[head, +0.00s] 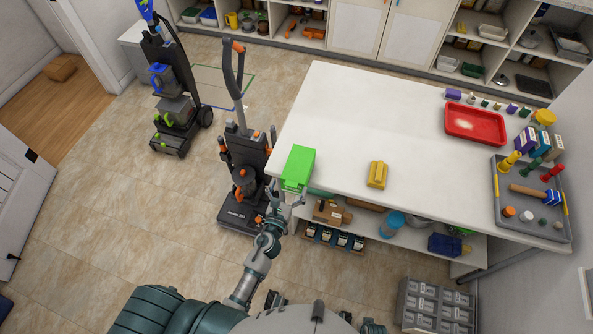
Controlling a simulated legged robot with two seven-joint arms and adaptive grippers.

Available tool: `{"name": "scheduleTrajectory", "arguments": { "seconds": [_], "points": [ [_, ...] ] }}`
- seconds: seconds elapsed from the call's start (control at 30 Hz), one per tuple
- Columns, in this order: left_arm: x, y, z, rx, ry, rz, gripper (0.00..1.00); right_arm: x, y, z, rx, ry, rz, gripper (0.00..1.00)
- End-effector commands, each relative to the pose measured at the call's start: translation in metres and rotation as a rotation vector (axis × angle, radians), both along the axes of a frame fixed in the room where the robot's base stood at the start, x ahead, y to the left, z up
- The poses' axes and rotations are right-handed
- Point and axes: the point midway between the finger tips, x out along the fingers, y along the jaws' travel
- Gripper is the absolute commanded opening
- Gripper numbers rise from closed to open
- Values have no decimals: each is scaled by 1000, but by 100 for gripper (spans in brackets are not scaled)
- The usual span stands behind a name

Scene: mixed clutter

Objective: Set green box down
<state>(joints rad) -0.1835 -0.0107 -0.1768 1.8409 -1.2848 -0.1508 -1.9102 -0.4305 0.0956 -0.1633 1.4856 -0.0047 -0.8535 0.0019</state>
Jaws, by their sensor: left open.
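A bright green box (299,166) stands at the left front corner of the white table (350,110). My left gripper (285,194) is just in front of the box, at the table's front left edge, with its fingers spread. The fingertips are close to the box's lower front side; I cannot tell whether they touch it. The box seems to rest on the tabletop, though its base is partly hidden. My right gripper is not clearly visible; only small parts show low in the picture.
A yellow object (377,174) lies right of the box. A red tray (475,124) and a grey tool tray (532,215) are at the table's right. An upright vacuum (245,165) stands close left of the table. The table's middle is clear. Grey drawers (437,306) stand at front right.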

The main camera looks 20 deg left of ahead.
Motion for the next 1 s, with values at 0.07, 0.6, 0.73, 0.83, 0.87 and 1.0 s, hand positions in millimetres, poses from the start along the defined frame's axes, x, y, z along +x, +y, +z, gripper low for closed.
{"name": "scheduleTrajectory", "arguments": {
  "seconds": [0.07,0.6,0.73,0.83,0.87,1.0],
  "points": [
    [6,-2,0,1,0,0,100,-2,-2,-2,0,1,1,0],
    [60,-2,4,-2,1,0,100,-12,-3,-14,-3,8,3,0],
    [59,-1,4,-3,1,0,100,-12,-2,-14,-1,7,2,0],
    [59,-2,4,-1,1,0,82,-13,-3,-14,-1,9,3,0],
    [59,-2,4,-1,1,0,75,-13,-3,-14,-1,9,3,0],
    [59,-3,4,0,1,-1,40,-13,-3,-15,-1,9,3,0]
  ]
}}
